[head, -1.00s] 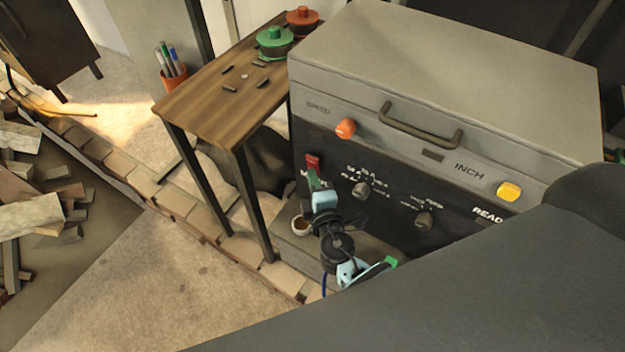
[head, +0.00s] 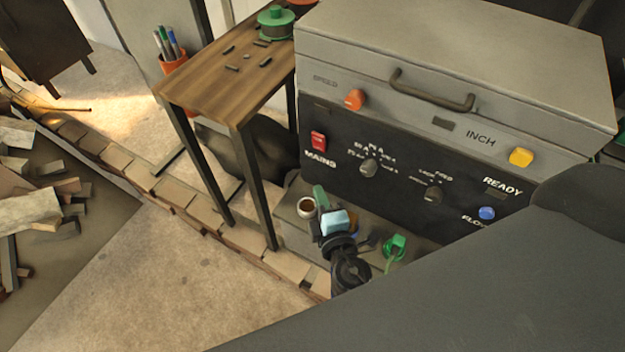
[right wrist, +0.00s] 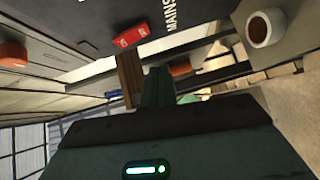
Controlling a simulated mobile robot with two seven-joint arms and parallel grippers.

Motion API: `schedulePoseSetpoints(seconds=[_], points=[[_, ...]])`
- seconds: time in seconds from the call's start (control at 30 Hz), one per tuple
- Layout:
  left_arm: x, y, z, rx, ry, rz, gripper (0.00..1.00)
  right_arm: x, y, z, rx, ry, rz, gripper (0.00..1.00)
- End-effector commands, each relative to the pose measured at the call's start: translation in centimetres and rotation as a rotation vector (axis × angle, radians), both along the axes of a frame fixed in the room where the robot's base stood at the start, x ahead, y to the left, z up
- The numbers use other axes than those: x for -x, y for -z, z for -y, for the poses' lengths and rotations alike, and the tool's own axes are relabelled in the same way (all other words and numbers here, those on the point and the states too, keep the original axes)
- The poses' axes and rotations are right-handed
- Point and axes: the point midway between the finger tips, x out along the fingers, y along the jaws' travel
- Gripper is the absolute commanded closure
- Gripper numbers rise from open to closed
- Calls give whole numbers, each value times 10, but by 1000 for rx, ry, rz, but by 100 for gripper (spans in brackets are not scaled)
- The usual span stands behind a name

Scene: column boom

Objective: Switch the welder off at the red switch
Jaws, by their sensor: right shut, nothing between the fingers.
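The welder (head: 455,60) is a grey box with a black front panel. Its red switch (head: 318,141), above the word MAINS, is at the panel's left end and fully visible. The switch also shows in the right wrist view (right wrist: 131,36), but I cannot tell which way it is set. My right gripper (head: 320,194) is below the switch, clear of the panel. Its green fingers (right wrist: 157,88) are shut and empty, apart from the switch. My left gripper is not in view.
A cup (head: 306,207) stands on the ledge below the panel, close left of my right gripper. A green plug-like piece with a cable (head: 395,247) is to the right. A wooden table (head: 215,85) stands left.

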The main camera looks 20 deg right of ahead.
Motion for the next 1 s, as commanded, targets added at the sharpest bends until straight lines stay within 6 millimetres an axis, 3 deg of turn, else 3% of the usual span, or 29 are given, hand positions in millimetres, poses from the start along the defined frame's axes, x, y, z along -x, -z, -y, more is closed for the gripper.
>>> schedulePoseSetpoints(seconds=[0.1, 0.3, 1.0], points=[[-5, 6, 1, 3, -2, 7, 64, 20, 6, -2, 0, 0, -5, 100], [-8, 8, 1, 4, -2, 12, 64, 35, 5, -4, 0, -1, -1, 100], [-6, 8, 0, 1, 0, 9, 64, 39, 6, -4, -12, 1, -8, 100]])
